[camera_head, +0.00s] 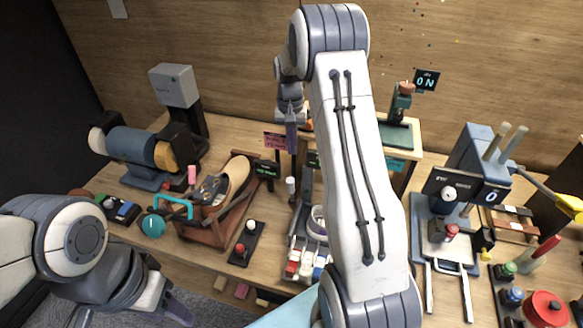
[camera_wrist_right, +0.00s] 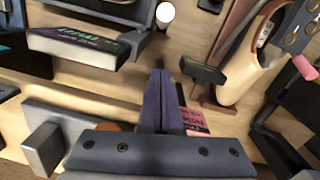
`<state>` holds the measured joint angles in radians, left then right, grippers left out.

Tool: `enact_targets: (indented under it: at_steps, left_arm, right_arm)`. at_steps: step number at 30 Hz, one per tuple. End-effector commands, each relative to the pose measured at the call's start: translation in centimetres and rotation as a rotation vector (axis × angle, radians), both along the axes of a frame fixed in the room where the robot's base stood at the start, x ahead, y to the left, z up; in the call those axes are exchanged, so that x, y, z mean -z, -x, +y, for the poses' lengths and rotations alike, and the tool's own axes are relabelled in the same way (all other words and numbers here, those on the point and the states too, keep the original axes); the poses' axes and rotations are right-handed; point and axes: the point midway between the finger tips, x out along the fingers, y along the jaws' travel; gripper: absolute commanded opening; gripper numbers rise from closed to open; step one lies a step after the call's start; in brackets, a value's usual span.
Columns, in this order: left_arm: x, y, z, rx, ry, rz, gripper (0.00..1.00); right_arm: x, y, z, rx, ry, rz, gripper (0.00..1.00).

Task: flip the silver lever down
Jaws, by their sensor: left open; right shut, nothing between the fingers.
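I cannot pick out a silver lever for certain. In the right wrist view, a grey block (camera_wrist_right: 43,148) stands out from a grey plate (camera_wrist_right: 75,118) at the lower left; I cannot tell if it is the lever. My right gripper (camera_head: 291,142) is shut and empty, pointing down near the middle back of the table. Its closed fingers also show in the right wrist view (camera_wrist_right: 160,92), beside a pink note (camera_wrist_right: 194,120). My right arm hides part of the table in the head view. My left gripper (camera_head: 133,314) is open and empty at the lower left, partly cut off.
A shoe (camera_head: 233,180) sits on a brown rack left of centre. A bench grinder (camera_head: 132,142) stands at the left back. A blue press-like machine (camera_head: 480,155) stands at right. A green device (camera_head: 402,108) sits on a raised shelf beside an "ON" display (camera_head: 426,81).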

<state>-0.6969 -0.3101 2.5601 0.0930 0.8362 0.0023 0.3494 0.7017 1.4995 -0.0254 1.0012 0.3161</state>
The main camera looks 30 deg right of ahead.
Motion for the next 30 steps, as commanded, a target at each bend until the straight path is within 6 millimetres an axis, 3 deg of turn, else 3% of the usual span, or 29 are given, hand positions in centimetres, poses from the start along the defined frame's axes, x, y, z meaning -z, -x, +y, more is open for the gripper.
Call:
enact_targets:
  at_steps: [7, 16, 30]
  left_arm:
    - [-2.1, 0.0, 0.0, 0.000, 0.000, 0.000, 0.50]
    - [-3.7, 0.0, 0.0, 0.004, 0.000, 0.000, 0.50]
    - [-3.7, 0.0, 0.0, 0.004, 0.000, 0.000, 0.50]
  right_arm:
    - [5.0, 0.6, 0.1, 0.000, -0.001, 0.005, 0.00]
    - [5.4, 3.2, 2.1, -0.001, 0.000, 0.002, 0.00]
    - [5.7, 3.5, 2.3, 0.000, 0.001, -0.002, 0.00]
